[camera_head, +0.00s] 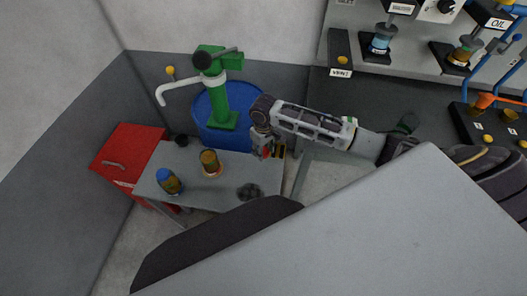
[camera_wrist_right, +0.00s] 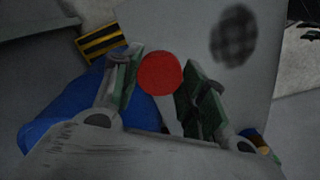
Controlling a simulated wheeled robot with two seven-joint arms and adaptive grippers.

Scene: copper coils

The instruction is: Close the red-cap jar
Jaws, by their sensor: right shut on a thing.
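The red cap (camera_wrist_right: 160,73) sits between the fingers of my right gripper (camera_wrist_right: 155,85) in the right wrist view. In the head view, my right gripper (camera_head: 267,153) is shut on it above the right side of the small grey table (camera_head: 225,190). An amber jar (camera_head: 210,163) stands upright on the table, left of the gripper and apart from it; its top is too small to read clearly. A jar with a blue cap (camera_head: 168,181) stands nearer the table's left front. My left gripper is in neither view.
A blue barrel (camera_head: 213,135) with a green hand pump (camera_head: 219,95) stands behind the table. A red cabinet (camera_head: 128,152) is at the left. A dark round patch (camera_head: 249,191) lies on the table's front right. A shelf (camera_head: 430,55) with more jars is at the right.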

